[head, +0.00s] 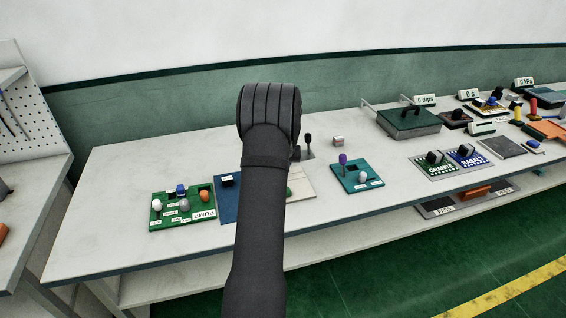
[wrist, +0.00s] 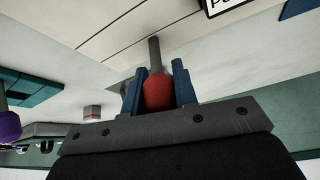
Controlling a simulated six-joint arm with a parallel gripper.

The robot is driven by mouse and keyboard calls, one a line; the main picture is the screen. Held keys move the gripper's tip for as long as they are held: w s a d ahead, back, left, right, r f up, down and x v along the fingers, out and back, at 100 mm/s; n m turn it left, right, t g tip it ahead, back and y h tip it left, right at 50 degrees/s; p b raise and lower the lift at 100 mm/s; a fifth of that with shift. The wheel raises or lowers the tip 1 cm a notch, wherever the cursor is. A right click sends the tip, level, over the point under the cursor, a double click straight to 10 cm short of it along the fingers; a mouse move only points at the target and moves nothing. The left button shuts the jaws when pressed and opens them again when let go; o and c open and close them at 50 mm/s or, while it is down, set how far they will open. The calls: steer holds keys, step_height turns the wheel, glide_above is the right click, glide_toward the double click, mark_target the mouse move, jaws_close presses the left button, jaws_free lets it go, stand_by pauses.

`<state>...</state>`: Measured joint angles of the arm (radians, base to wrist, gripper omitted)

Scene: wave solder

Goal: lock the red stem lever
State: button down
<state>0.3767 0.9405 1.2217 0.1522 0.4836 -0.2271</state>
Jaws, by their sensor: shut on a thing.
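In the wrist view, the red stem lever (wrist: 158,93) has a rounded red knob on a thin grey stem. The stem runs away toward a pale plate (wrist: 115,25) with dark lines on it. My gripper (wrist: 158,68) has its two blue fingers on either side of the red knob and is shut on it. In the head view, my dark arm hides the gripper and the red lever. Part of a cream panel (head: 302,184) shows just right of my arm. How far the lever is tilted or turned, I cannot tell.
A green pump panel (head: 158,221) and a blue panel (head: 228,208) lie left of my arm. A black lever (head: 308,142) stands close to its right. A teal panel (head: 352,185) with a purple lever (head: 343,160) is farther right. The bench front is clear.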

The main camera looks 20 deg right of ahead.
steer(key=shift+s+r+t, duration=0.1)
steer(key=shift+s+t, duration=0.2)
steer(key=shift+t, duration=0.5)
steer(key=c, duration=1.1)
jaws_free()
steer(key=shift+c, duration=0.2)
steer(key=shift+s, duration=0.1)
steer(key=v, duration=1.7)
steer(key=shift+s, duration=0.15)
steer(key=shift+r, duration=0.1)
